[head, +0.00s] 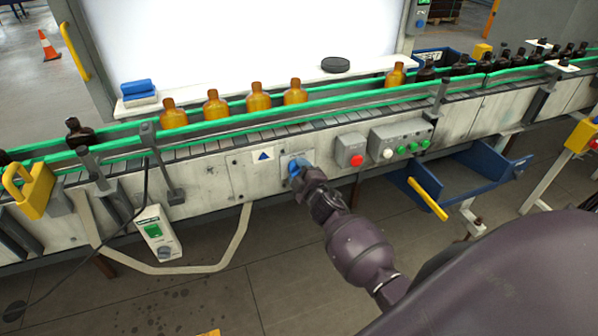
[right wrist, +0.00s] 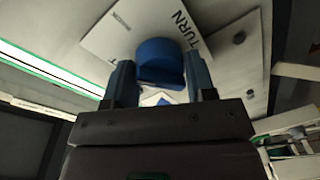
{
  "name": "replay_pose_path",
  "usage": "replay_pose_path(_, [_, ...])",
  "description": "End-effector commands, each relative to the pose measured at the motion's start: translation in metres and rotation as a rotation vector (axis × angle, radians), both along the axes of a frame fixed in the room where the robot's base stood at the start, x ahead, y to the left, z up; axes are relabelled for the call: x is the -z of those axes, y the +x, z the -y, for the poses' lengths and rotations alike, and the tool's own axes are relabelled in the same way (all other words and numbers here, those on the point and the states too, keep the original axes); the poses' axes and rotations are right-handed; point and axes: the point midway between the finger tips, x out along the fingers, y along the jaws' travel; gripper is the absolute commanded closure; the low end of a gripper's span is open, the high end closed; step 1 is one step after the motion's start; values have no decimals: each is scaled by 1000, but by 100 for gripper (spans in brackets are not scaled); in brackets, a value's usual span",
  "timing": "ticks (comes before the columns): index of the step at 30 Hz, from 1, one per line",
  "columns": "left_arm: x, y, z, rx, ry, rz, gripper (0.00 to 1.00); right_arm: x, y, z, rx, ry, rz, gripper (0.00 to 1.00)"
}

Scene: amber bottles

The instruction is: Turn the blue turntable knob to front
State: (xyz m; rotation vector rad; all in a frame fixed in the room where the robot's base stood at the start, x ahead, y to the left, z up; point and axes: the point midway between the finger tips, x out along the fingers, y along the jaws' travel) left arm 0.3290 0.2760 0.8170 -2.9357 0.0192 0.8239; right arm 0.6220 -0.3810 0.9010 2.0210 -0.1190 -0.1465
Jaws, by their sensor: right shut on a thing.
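The blue turntable knob (head: 295,168) sits on a light plate on the front side of the conveyor. In the right wrist view the blue knob (right wrist: 160,62) is on a white plate lettered "TURN". My right gripper (head: 301,172) is at the knob in the head view, with its hand hiding part of it. In the right wrist view the fingers of my right gripper (right wrist: 162,84) stand on both sides of the knob, shut on it. My left gripper is not in view.
Amber bottles (head: 258,97) stand on the conveyor between green rails (head: 330,97). A yellow handle (head: 428,199) juts out below. A cable and a hanging control box (head: 158,234) are at left.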

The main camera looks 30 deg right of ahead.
Motion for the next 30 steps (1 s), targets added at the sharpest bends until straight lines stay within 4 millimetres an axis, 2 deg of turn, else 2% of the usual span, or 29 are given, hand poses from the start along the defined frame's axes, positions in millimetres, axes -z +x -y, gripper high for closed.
replay_pose_path(21, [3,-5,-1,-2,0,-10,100,-2,1,-1,0,-663,-155,73])
replay_pose_path(30, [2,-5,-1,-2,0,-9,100,-2,1,-1,1,-878,-207,73])
